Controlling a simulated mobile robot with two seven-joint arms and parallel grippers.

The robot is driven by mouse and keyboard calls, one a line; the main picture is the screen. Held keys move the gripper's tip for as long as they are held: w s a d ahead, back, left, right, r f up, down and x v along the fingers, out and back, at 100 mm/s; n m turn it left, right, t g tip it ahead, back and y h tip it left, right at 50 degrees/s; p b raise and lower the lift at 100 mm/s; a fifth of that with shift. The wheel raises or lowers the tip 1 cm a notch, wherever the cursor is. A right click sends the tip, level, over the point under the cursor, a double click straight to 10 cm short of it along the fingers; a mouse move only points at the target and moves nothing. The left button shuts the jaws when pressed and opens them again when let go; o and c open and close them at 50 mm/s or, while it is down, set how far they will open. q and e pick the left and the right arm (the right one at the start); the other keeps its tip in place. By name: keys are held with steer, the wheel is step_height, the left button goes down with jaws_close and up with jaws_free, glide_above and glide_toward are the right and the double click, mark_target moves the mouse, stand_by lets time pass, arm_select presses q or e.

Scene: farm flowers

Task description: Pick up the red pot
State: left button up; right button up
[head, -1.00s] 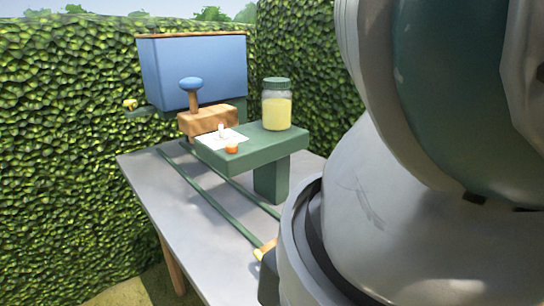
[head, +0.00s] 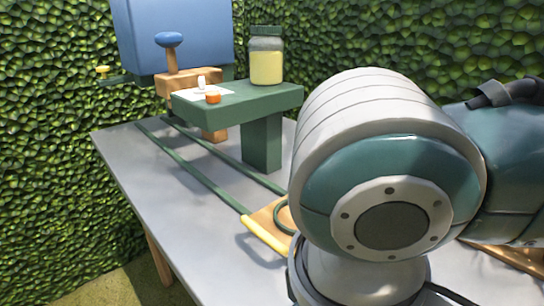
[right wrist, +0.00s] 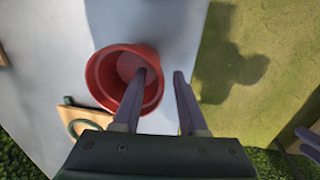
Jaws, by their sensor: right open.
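The red pot (right wrist: 104,84) shows in the right wrist view, on the grey table top, with its round opening facing the camera. My right gripper (right wrist: 159,73) is open. One finger overlaps the pot's opening in the picture and the other is to the right of the pot, so the pot's right rim shows between them. I cannot tell whether a finger is inside the pot or above it, and no contact is clear. In the head view the pot is not visible, and my arm covers the right part of the table.
The grey table (head: 185,215) bears a green stand (head: 225,105) with a jar (head: 266,60) and an orange-capped item (head: 213,97). A wooden piece with a yellow edge (head: 264,236) lies near my arm. Grass (right wrist: 235,100) lies beyond the table edge. Hedges surround the table.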

steer(key=shift+f, duration=0.5)
steer(key=shift+c, duration=0.3)
jaws_close()
